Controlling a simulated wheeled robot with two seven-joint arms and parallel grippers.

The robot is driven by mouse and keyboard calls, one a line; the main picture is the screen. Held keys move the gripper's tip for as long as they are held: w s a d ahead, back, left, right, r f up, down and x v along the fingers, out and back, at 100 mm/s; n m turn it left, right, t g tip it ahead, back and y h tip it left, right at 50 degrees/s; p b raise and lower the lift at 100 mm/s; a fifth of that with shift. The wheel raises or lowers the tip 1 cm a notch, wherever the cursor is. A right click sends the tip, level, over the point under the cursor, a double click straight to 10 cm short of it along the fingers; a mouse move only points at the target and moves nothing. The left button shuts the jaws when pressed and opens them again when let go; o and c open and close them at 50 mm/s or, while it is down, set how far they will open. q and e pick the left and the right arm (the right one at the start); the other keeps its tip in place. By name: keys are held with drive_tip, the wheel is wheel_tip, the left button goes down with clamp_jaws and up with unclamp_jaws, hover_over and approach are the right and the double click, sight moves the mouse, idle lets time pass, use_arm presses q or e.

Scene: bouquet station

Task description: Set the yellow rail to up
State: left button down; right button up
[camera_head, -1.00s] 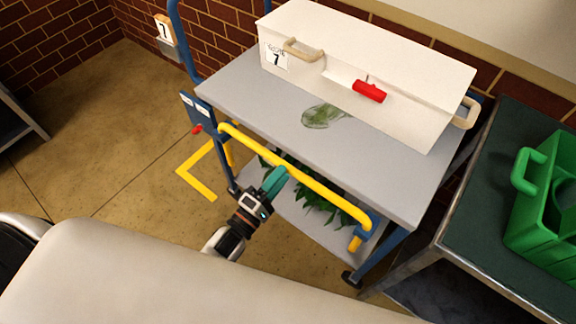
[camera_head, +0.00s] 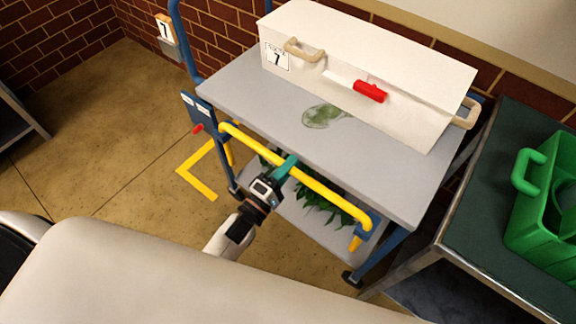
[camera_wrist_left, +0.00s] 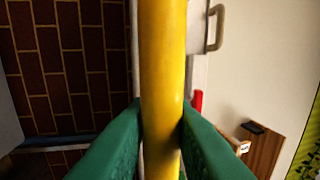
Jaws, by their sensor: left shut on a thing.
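The yellow rail (camera_head: 322,189) runs along the near side of a grey cart (camera_head: 245,95), roughly level with the cart's top. My left gripper (camera_head: 286,167) has its green fingers on the rail, left of its middle. In the left wrist view the yellow rail (camera_wrist_left: 163,80) stands between the two green fingers (camera_wrist_left: 162,140), which touch it on both sides. The gripper is shut on the rail. A blue plate with a red knob (camera_head: 197,129) sits at the rail's left end. My right gripper is not in view.
A white box (camera_head: 350,60) with a red handle (camera_head: 370,91) stands on the cart, beside a green smear (camera_head: 322,116). Green leaves (camera_head: 322,207) lie on the lower shelf. A green caddy (camera_head: 545,205) stands on a dark table at right. Floor at left is clear.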

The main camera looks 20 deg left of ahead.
use_arm(q)
drive_tip(key=shift+r, duration=0.1)
wheel_tip(320, 180, up, 14)
drive_tip(key=p, duration=1.3)
drive_tip(key=shift+f, duration=0.2)
drive_tip(key=shift+w, duration=0.1)
drive_tip(key=c, duration=1.4)
unclamp_jaws()
drive_tip(key=shift+o, duration=0.4)
drive_tip(key=shift+s+f, duration=0.2)
drive_tip(key=b+v, duration=0.2)
drive_tip(key=v, duration=0.9)
drive_tip(key=shift+s+a, duration=0.2)
drive_tip(key=shift+s, duration=0.2)
